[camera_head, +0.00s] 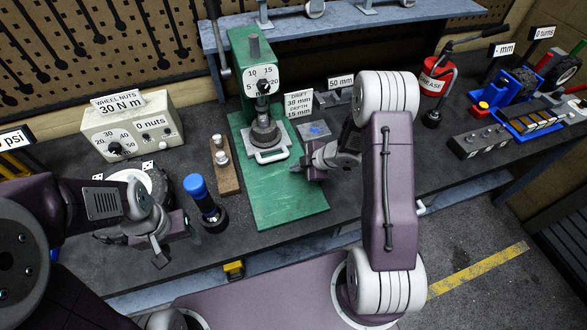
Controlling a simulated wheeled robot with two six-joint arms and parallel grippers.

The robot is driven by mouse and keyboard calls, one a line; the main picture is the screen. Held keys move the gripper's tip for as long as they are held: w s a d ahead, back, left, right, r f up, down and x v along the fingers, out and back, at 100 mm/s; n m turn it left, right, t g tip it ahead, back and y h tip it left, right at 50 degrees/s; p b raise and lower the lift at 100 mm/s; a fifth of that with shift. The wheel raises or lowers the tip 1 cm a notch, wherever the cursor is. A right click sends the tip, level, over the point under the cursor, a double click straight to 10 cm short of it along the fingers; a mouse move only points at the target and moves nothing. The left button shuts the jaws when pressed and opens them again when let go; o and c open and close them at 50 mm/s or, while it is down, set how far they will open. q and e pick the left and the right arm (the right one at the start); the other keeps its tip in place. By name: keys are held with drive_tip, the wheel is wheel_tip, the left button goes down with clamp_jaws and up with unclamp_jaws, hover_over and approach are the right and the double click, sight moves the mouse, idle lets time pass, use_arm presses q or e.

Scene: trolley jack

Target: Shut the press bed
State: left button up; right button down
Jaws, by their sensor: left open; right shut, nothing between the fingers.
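The green press (250,70) stands at the middle of the bench on a green base plate (285,205). Its pale press bed (268,155), with a light handle at the front, sits low under the ram, and a dark round part (264,132) is above it. I cannot tell how far out the bed is. My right gripper (308,173) is shut and empty, just right of the bed handle over the green plate; I see no clear contact. My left gripper (135,248) is open and empty over the front left of the bench, away from the press.
A blue-capped bottle (203,198) and a wooden block with metal pins (224,165) stand left of the press. A beige wheel-nuts box (130,125) is further left. A drift-depth sign (299,104) and a red grease can (434,77) are to the right.

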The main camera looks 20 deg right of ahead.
drive_tip(key=v, duration=0.7)
drive_tip(key=shift+p, duration=0.4)
drive_tip(key=w+a+r+m+t+h+b, duration=0.25)
drive_tip(key=a+r+b, duration=0.2)
drive_tip(key=r, duration=0.25)
drive_tip(key=s+d+f+m+g+h, duration=0.1)
drive_tip(key=s+f+m+g, duration=0.1)
drive_tip(key=s+m, duration=0.5)
drive_tip(key=s+d+f+m+g+h, duration=0.1)
drive_tip(key=s+f+m+g, duration=0.2)
drive_tip(key=s, duration=0.9)
drive_tip(key=m+g, duration=0.2)
drive_tip(key=m, duration=0.2)
drive_tip(key=shift+f+m, duration=0.3)
drive_tip(key=shift+m, duration=0.05)
